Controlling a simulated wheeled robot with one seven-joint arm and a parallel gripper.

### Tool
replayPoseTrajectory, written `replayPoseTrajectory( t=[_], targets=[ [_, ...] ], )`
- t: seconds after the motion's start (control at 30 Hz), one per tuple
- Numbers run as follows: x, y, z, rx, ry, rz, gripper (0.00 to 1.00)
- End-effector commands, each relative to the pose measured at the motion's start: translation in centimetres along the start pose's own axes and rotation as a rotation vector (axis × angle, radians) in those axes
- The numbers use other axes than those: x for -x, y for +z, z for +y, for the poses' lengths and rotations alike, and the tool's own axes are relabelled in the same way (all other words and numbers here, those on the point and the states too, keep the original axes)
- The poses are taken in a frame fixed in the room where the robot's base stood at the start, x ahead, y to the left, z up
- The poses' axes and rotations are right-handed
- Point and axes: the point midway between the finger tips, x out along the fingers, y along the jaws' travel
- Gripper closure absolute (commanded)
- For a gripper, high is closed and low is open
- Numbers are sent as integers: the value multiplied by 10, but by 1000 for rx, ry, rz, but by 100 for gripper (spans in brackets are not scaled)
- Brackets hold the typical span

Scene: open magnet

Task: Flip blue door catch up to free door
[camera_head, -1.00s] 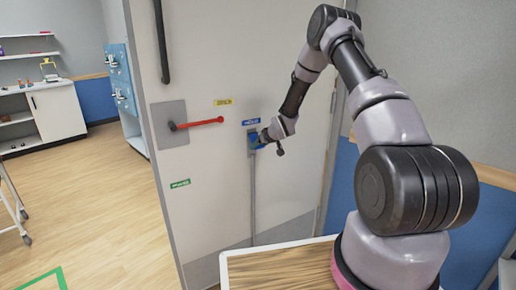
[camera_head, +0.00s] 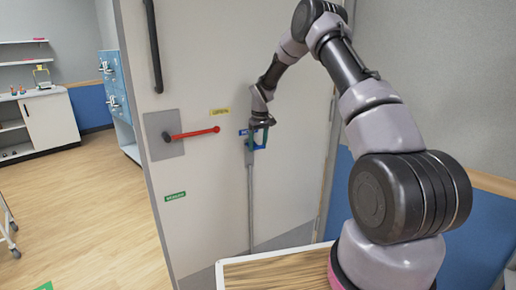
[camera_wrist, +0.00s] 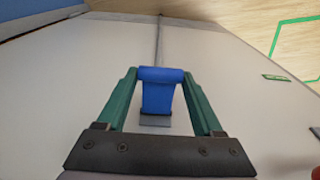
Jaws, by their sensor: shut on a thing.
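The blue door catch (camera_wrist: 160,92) stands out from the pale door between the green fingers of my gripper (camera_wrist: 159,75) in the wrist view. A small grey plate (camera_wrist: 155,121) shows at its near end. In the head view my gripper (camera_head: 259,136) hangs down from the wrist at the door, to the right of the red handle. It is shut on the catch. The catch is mostly covered by the fingers there, so its exact angle is hard to tell.
A red lever handle (camera_head: 191,134) sits on a grey plate at the door's left. A grey vertical strip (camera_head: 251,205) runs below the catch. A wood-topped table (camera_head: 275,272) stands in front of the door. Open floor lies at the left.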

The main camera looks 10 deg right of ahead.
Motion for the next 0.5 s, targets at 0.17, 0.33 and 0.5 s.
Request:
replayPoseTrajectory(
  t=[0.17, 0.33, 0.5],
  targets=[
    [2, -2, 0, 2, 1, -33, 100],
    [3, -1, 0, 1, 1, -44, 100],
    [3, -1, 0, 0, 1, -44, 100]
  ],
)
